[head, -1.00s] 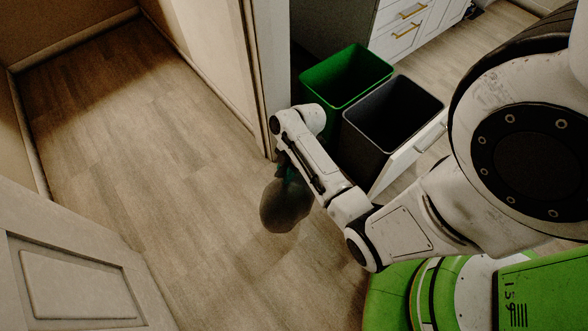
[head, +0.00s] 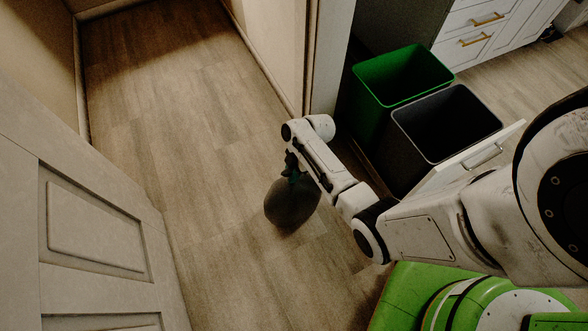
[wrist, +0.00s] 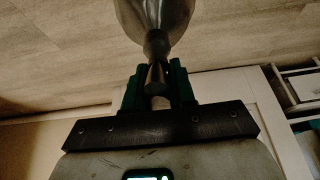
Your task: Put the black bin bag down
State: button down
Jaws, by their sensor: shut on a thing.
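The black bin bag (head: 291,203) is a dark, rounded, full bag with a gathered neck. It hangs below my gripper (head: 291,170) over the wooden floor in the head view. In the wrist view my gripper (wrist: 158,88) has its green fingers closed around the neck of the bag (wrist: 155,18). Whether the bag's underside touches the floor I cannot tell. The fingertips are partly hidden by my arm in the head view.
A green bin (head: 362,108) and a dark grey bin (head: 408,152) stand in a pulled-out drawer at the right. A white door (head: 95,225) is at the left. The wooden floor (head: 175,130) between door and wall is clear.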

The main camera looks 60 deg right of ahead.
jog(key=shift+w+f, duration=0.1)
jog(key=shift+f, duration=0.2)
jog(key=c, duration=0.9)
grip_release()
jog(key=shift+f, duration=0.15)
jog(key=shift+c, duration=0.2)
jog(key=p+v, duration=0.4)
jog(key=v, duration=0.8)
jog(key=s+a+r+m+g+h, duration=0.1)
jog(key=s+a+r+m+h, duration=0.2)
jog(key=s+a+r+m, duration=0.8)
jog(key=a+r, duration=0.1)
jog(key=a, duration=0.3)
jog(key=shift+s+m+h, duration=0.25)
jog(key=shift+m+h, duration=0.05)
jog(key=shift+h, duration=0.1)
jog(key=shift+r, duration=0.1)
